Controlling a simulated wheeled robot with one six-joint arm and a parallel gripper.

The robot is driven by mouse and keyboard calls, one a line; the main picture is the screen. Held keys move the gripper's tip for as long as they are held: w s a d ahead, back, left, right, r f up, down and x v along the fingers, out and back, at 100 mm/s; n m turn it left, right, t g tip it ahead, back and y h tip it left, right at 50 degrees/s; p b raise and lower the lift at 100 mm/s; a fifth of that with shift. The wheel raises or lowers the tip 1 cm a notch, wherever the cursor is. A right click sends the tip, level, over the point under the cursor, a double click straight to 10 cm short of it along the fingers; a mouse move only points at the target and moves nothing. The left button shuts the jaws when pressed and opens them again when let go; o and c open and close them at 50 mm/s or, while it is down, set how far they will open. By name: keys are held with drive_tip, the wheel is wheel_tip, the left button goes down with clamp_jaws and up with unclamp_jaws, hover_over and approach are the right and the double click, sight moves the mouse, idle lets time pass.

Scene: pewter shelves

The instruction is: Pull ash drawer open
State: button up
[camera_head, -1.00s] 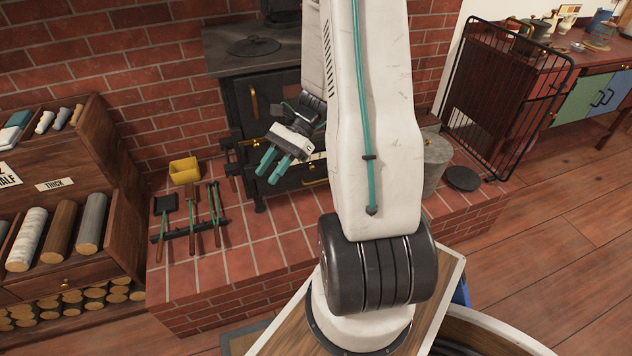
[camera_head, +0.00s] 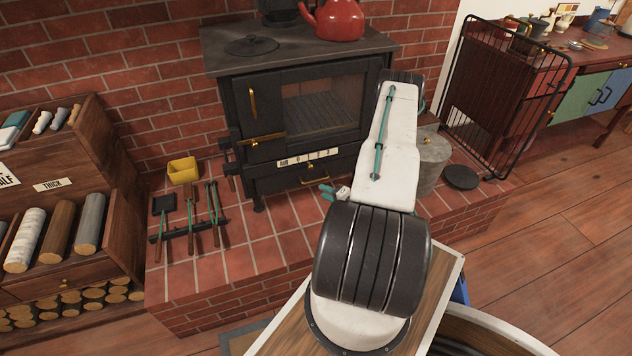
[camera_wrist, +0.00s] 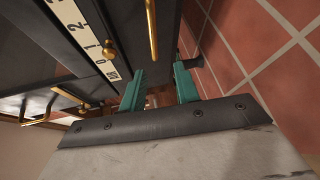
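The black stove's ash drawer (camera_head: 280,181) is at the bottom of its front, below the numbered air strip (camera_head: 308,157), and looks shut. Its brass handle (camera_head: 314,181) shows in the head view. In the wrist view the handle (camera_wrist: 152,28) is an upright bar just past the fingertips, roughly in line with the gap between them. My gripper (camera_head: 327,190) has teal fingers and is low in front of the drawer, mostly hidden by my arm. In the wrist view my gripper (camera_wrist: 159,72) is open, with its fingers apart and nothing visibly held.
The brick hearth (camera_head: 262,228) lies under the stove. A grey bucket (camera_head: 434,160), a round black lid (camera_head: 461,177) and a black fire guard (camera_head: 505,95) are to the right. A red kettle (camera_head: 335,18) sits on the stove.

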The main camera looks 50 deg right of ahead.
sight(316, 180)
drive_tip(key=w+d+m, duration=0.1)
drive_tip(key=w, duration=0.1)
drive_tip(key=w+d+m+h, duration=0.1)
drive_tip(key=w, duration=0.2)
drive_tip(key=w+d+f+m, duration=0.1)
drive_tip(key=w, duration=0.1)
drive_tip(key=shift+w+d, duration=0.3)
drive_tip(key=shift+d, duration=0.05)
clamp_jaws()
